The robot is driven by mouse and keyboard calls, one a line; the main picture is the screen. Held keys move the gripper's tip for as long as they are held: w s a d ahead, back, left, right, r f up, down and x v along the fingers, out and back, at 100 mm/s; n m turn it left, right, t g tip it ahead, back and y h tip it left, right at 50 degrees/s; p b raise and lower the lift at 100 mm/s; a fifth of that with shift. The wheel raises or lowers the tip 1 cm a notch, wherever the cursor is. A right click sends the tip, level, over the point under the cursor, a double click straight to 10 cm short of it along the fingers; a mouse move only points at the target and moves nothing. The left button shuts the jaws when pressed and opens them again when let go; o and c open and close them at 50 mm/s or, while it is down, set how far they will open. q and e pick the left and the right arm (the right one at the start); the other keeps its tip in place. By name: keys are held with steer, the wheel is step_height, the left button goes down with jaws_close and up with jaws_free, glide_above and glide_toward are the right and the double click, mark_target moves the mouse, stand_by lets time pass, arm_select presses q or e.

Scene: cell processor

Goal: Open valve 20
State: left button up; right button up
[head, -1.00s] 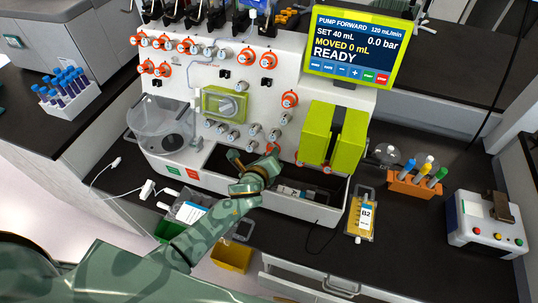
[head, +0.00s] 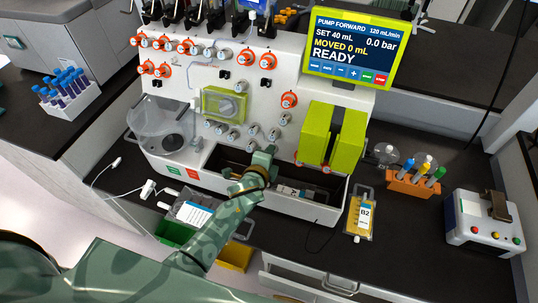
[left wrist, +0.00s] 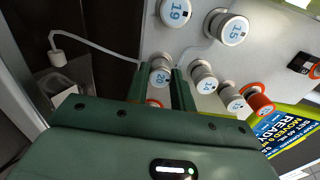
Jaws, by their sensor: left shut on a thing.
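Valve 20 (left wrist: 160,78) is a white round knob with a blue number, in the middle of the left wrist view. My left gripper (left wrist: 162,80) has one finger on each side of it and is shut on it. A bit of orange shows just below the knob between the fingers. In the head view my left gripper (head: 268,150) reaches to the lower front of the cell processor (head: 190,80) and hides the knob. My right gripper is not in view.
Valve 19 (left wrist: 176,11), valve 15 (left wrist: 233,30) and valve 14 (left wrist: 206,85) are close around the gripped knob. A dark open trough (head: 225,163) lies below the panel, with lime-green blocks (head: 317,132) at right. The screen (head: 350,50) reads READY.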

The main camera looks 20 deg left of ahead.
arm_select(q)
steer(key=shift+n, duration=0.3)
stand_by(0.4)
steer(key=o, duration=1)
steer(key=p+v, duration=0.3)
steer(key=v, duration=1.3)
steer(key=shift+s+a, duration=0.1)
steer(key=shift+s, duration=0.05)
